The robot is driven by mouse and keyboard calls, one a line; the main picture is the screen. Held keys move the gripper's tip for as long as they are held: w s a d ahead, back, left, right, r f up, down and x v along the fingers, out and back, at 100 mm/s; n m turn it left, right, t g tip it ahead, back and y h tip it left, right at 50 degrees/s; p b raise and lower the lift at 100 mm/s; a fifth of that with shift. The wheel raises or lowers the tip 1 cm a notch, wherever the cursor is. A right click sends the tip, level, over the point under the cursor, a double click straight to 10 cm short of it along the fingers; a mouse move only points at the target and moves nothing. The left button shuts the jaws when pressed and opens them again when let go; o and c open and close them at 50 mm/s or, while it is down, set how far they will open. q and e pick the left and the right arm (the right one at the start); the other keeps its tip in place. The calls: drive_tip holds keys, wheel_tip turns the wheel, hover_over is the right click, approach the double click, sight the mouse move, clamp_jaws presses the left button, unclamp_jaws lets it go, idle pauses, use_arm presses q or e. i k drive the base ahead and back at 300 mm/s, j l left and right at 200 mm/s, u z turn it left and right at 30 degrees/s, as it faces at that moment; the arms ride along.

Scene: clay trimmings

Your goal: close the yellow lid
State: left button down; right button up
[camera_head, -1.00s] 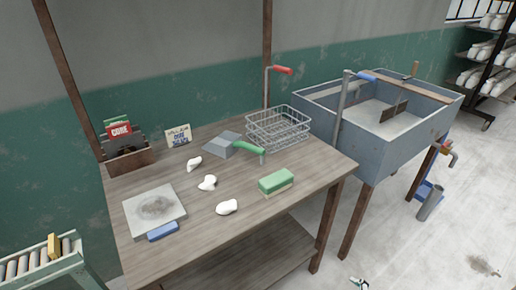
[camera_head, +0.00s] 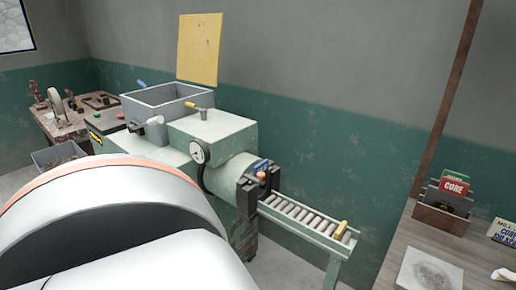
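The yellow lid (camera_head: 199,48) stands upright behind the grey hopper box (camera_head: 165,103), its flat face towards me. The hopper's top is open, and it sits on the pale green machine (camera_head: 215,131). How the lid joins the hopper is hard to make out. A large white and orange part of my arm fills the lower left and hides part of the machine. Neither of my grippers is in view.
A roller conveyor (camera_head: 305,222) extends right from the machine. A wooden table (camera_head: 397,240) stands at the right, a cluttered bench (camera_head: 52,125) at the far left.

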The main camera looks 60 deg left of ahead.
sight(199, 37)
drive_tip(key=u, duration=2.45)
drive_tip(key=j+u, duration=0.1)
drive_tip(key=k, duration=0.05)
